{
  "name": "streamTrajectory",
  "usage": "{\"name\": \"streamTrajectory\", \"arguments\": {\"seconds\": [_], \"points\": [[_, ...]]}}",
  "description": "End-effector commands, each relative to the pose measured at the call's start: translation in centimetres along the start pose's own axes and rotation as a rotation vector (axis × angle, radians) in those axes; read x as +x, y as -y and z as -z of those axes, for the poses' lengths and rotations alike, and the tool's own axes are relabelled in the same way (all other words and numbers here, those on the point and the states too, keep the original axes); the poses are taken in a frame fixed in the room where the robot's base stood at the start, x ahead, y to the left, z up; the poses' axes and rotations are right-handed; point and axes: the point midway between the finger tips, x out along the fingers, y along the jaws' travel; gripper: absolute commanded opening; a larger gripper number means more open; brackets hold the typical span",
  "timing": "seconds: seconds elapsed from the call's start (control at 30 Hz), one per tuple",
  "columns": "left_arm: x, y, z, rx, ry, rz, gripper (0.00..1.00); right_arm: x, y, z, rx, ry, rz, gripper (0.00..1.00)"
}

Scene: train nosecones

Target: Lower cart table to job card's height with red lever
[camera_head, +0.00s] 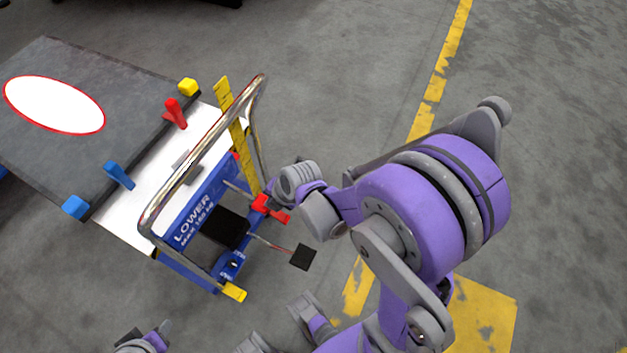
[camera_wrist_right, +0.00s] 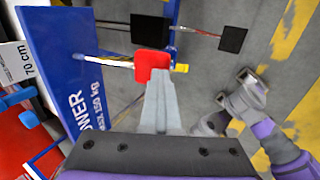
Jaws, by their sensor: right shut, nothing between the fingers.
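The cart table (camera_head: 130,75) has a dark top with a white oval on it. A blue panel (camera_head: 190,235) below the chrome handle reads LOWER and MAX 150 kg. The red lever (camera_head: 270,207) sticks out from this end, and its red tab also shows in the right wrist view (camera_wrist_right: 152,64). My right gripper (camera_wrist_right: 160,82) is shut and empty, its tips right at the tab; I cannot tell whether they touch. A white card (camera_wrist_right: 22,62) reading 70 cm shows at the left of the wrist view.
A chrome handle (camera_head: 205,150) arches over the cart's end beside a yellow scale (camera_head: 236,130). A black pedal (camera_head: 303,257) on a rod juts out low, and a yellow-tipped part (camera_head: 235,293) is nearby. The grey floor to the right is clear, with yellow lines (camera_head: 440,70).

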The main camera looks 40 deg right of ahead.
Motion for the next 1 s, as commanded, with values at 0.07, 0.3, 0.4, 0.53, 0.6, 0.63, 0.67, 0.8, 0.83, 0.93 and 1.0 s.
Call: {"name": "streamTrajectory", "arguments": {"seconds": [0.07, 0.3, 0.4, 0.53, 0.6, 0.63, 0.67, 0.8, 0.83, 0.93, 1.0], "points": [[-0.7, 0.0, 0.4, 0.0, -0.003, 0.0, 0.5, -2.2, 0.1, -0.1, 0.001, 0.002, 0.0, 0.0], [-2.2, 0.0, 1.2, 0.0, -0.008, 0.0, 0.5, -7.3, 0.5, -0.1, 0.003, 0.002, 0.0, 0.0], [-2.8, 0.0, 1.6, 0.0, -0.01, 0.0, 0.5, -9.3, 0.7, -0.1, 0.003, 0.002, -0.001, 0.0], [-3.6, 0.0, 2.1, 0.0, -0.013, 0.0, 0.5, -12.0, 0.9, -0.1, 0.003, 0.002, 0.0, 0.0], [-4.1, 0.0, 2.5, 0.0, -0.015, 0.0, 0.5, -13.5, 1.0, -0.1, 0.003, 0.003, 0.0, 0.0], [-4.3, 0.0, 2.6, 0.0, -0.016, 0.0, 0.5, -14.1, 1.0, -0.1, 0.003, 0.002, -0.001, 0.0], [-4.5, 0.0, 2.7, 0.0, -0.017, 0.0, 0.5, -14.7, 1.1, -0.1, 0.003, 0.002, -0.001, 0.0], [-5.2, 0.0, 3.2, 0.0, -0.02, 0.0, 0.5, -17.2, 1.3, -0.1, 0.002, 0.002, 0.0, 0.0], [-5.4, 0.0, 3.3, 0.0, -0.021, 0.0, 0.5, -17.6, 1.3, -0.1, 0.002, 0.002, 0.0, 0.0], [-5.7, 0.0, 3.6, 0.0, -0.023, 0.0, 0.5, -18.8, 1.4, -0.1, 0.002, 0.002, -0.001, 0.0], [-5.9, 0.0, 3.7, 0.0, -0.023, 0.0, 0.5, -19.4, 1.5, -0.1, 0.002, 0.001, 0.0, 0.0]]}}
